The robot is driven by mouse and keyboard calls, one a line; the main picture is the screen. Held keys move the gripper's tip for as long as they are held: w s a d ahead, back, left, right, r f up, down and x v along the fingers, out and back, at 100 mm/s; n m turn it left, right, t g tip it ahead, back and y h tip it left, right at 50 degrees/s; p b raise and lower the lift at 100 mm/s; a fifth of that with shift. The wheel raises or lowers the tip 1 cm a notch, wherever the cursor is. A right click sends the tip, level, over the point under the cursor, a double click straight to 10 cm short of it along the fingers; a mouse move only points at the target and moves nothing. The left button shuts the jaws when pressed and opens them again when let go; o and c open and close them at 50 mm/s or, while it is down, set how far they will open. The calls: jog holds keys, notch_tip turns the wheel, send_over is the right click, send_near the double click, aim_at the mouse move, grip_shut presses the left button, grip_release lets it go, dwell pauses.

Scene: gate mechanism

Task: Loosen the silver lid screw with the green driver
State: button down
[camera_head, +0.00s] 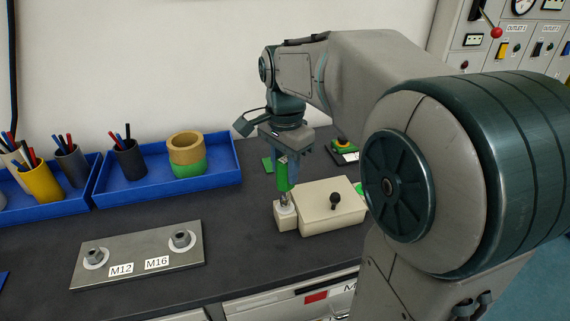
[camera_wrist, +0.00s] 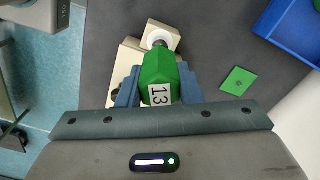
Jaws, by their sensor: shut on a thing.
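My gripper (camera_head: 284,156) points down and is shut on the green driver (camera_head: 282,177), which is upright. In the wrist view the driver (camera_wrist: 159,78) bears a "13" label and sits between both fingers. The driver's lower end is over the small cream block (camera_head: 286,219) at the left of the cream box (camera_head: 325,217). A silver part (camera_head: 284,200), which looks like the lid screw or the driver's shaft, shows between them. In the wrist view a silver piece (camera_wrist: 160,42) shows on the block, partly behind the driver. I cannot tell whether driver and screw touch.
The box lid has a black knob (camera_head: 335,199). A steel plate (camera_head: 140,257) with M12 and M16 fittings lies front left. Blue trays (camera_head: 215,187) with pen cups and a ring stack stand behind it. A green square (camera_wrist: 238,81) lies on the table nearby.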

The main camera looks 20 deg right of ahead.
jog(key=shift+s+f+n, duration=0.1)
jog(key=shift+f+n, duration=0.05)
jog(key=shift+n, duration=0.95)
jog(key=shift+r+p, duration=2.8)
jog(key=shift+r, duration=0.55)
jog(key=shift+f, duration=0.1)
